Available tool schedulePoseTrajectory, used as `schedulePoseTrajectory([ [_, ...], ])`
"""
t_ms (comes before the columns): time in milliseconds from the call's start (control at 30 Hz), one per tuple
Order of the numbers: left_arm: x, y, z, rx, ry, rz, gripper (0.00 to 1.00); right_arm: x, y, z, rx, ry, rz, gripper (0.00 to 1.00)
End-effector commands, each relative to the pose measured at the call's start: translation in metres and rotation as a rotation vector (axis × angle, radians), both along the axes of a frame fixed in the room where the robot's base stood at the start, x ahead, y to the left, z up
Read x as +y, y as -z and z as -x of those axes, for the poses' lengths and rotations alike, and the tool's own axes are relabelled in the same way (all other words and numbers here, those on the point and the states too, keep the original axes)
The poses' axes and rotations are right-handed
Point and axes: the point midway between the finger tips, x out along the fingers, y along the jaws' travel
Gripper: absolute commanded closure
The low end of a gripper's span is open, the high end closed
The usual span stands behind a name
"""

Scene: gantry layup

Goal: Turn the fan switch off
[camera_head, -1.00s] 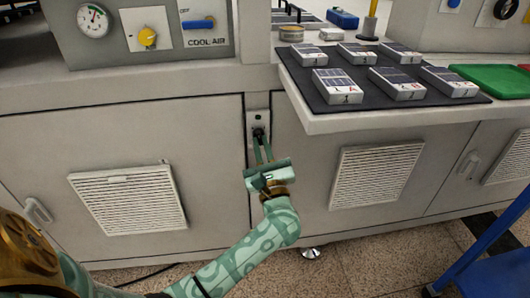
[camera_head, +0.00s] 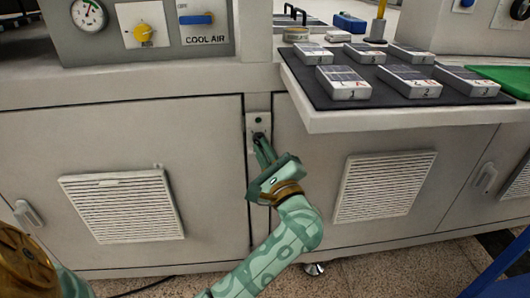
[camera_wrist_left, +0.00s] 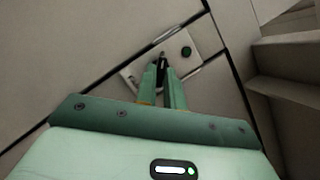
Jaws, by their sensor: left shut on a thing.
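The fan switch is a small dark lever on a narrow pale plate (camera_head: 258,122) set in the strip between two cabinet doors. A dark round spot sits on the plate above the lever. My left gripper (camera_head: 261,140) reaches up to the plate from below, its body tilted. It is shut on the switch lever (camera_wrist_left: 162,66), which shows between the fingertips in the left wrist view. The fingers hide most of the lever, and I cannot tell its position clearly. The plate shows in the wrist view (camera_wrist_left: 175,43) with a dark green round spot. My right gripper is not in view.
A shelf with a dark mat (camera_head: 315,93) and several labelled packs overhangs right of the switch. Vented doors (camera_head: 122,205) flank it. Above left are a gauge (camera_head: 88,14), a yellow knob (camera_head: 144,32) and a blue COOL AIR handle (camera_head: 196,19). A blue cart (camera_head: 505,265) stands lower right.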

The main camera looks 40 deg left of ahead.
Motion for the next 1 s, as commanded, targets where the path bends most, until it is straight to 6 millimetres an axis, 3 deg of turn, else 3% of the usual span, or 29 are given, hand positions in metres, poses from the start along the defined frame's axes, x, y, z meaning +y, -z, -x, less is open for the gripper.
schedulePoseTrajectory([
  [367,0.0016,-0.0051,-0.0007,-0.012,-0.001,-0.001,1.00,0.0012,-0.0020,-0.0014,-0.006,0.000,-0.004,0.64],
  [400,0.0016,-0.0051,-0.0007,-0.012,0.000,-0.002,0.85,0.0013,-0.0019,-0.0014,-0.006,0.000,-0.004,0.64],
  [467,0.0017,-0.0051,-0.0006,-0.012,-0.001,-0.001,0.68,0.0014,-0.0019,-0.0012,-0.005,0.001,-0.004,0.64],
  [1000,-0.0030,0.0007,0.0023,-0.004,-0.004,0.004,0.68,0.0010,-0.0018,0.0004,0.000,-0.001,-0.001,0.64],
])
